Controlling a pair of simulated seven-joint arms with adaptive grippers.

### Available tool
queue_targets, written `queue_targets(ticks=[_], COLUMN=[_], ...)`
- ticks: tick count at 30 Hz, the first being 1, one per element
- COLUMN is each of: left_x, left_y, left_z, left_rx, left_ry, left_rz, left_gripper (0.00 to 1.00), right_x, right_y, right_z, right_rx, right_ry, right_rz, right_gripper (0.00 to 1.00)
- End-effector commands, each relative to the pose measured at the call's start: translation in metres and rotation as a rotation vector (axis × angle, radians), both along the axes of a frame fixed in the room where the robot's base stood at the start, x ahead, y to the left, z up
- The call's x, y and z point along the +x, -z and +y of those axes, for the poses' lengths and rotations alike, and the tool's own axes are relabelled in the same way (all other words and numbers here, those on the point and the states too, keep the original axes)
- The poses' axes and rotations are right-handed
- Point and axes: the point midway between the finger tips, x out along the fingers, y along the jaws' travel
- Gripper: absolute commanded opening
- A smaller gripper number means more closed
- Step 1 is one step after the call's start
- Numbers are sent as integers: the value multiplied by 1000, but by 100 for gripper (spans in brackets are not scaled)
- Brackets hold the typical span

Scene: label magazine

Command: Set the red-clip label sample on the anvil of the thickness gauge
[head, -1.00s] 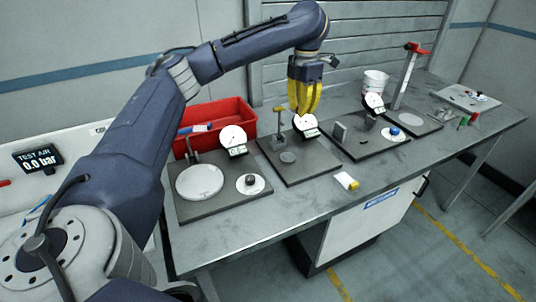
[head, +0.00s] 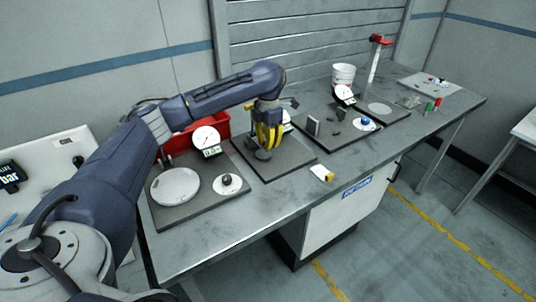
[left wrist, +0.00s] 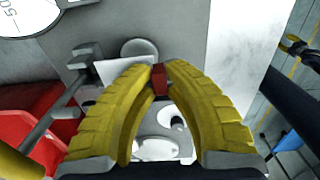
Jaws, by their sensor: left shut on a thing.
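My left gripper (head: 270,145) is over the middle dial-gauge station (head: 290,166), its yellow fingers pointing down. In the left wrist view the fingers (left wrist: 160,68) are shut on a red clip (left wrist: 160,80). A white label (left wrist: 118,71) extends left from the clip. A round grey anvil (left wrist: 139,47) lies just beyond the label in that view; whether they touch is unclear. The gauge's dial (left wrist: 30,14) shows at the upper left there, but the gripper mostly hides it in the head view. A dark, yellow-edged part (left wrist: 300,48), apparently my right gripper, is cut off at the right edge.
A station with a large white disc (head: 175,185) stands left, another (head: 350,130) right. A red bin (head: 205,128) is behind; it also shows in the left wrist view (left wrist: 30,115). Green (head: 429,106) and red pieces lie far right.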

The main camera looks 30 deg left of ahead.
Motion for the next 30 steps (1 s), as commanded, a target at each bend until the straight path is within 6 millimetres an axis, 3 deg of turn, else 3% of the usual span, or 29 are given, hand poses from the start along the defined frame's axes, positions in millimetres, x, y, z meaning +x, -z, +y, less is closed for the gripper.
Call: queue_targets(ticks=[11,20,30], left_x=[0,0,0], left_y=[20,51,53], left_z=[0,0,0], left_rx=[0,0,0], left_ry=[-1,-2,-2], left_rz=[1,1,0], left_gripper=[0,0,0], right_x=[0,-1,-1], right_y=[0,0,0], right_z=[0,-1,-1], right_rx=[0,0,-1], right_ry=[0,0,0], right_rz=[0,1,2], right_gripper=[38,38,38])
